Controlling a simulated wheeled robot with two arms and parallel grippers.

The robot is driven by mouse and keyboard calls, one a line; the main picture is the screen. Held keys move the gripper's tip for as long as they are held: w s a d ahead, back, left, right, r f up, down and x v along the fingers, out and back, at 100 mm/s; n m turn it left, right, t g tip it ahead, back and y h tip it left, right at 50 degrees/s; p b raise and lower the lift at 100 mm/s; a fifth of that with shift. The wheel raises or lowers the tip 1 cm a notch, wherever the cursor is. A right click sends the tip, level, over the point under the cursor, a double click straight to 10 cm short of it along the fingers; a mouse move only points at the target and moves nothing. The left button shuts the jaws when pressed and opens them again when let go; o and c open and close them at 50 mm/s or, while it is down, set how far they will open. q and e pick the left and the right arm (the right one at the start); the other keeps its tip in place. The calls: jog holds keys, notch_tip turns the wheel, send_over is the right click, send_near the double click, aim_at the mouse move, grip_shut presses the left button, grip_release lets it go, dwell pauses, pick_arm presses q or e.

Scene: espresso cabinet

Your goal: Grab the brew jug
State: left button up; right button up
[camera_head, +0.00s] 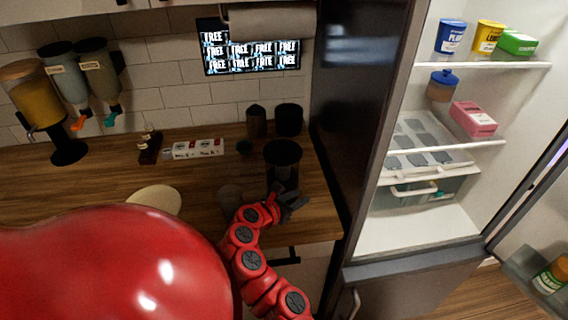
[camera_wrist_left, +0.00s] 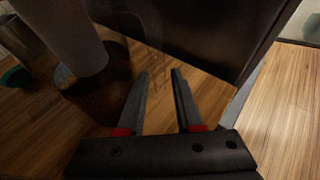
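A dark brewer-like vessel with a round black top (camera_head: 283,152) stands on the wooden counter near the fridge; I take it to be the brew jug, though its lower part is partly hidden by my left gripper (camera_head: 291,201). In the left wrist view, a grey cylinder (camera_wrist_left: 72,38) with dark, see-through glass around its base stands left of my fingers. The left gripper also shows in that view (camera_wrist_left: 160,73); its two fingers are apart, with only counter and dark glass visible between and beyond them. Contact with the glass cannot be told. My right gripper is not in view.
Two dark canisters (camera_head: 288,119) stand behind the vessel. A dim grey cup-like thing (camera_head: 229,194) is left of the gripper. The open fridge (camera_head: 420,225) borders the counter on the right. A round pale plate (camera_head: 154,199) and dispensers (camera_head: 92,72) are at left.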

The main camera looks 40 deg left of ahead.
pick_arm(q)
jog(key=p+x, duration=0.1)
jog(key=x, duration=0.2)
jog(key=shift+w+f+p, duration=0.2)
jog(key=shift+w+p, duration=0.1)
jog(key=shift+p, duration=0.05)
jog(key=shift+w+f, duration=0.35)
jog(key=shift+w, duration=0.2)
grip_shut()
jog(key=shift+r, duration=0.1)
dwell(0.7)
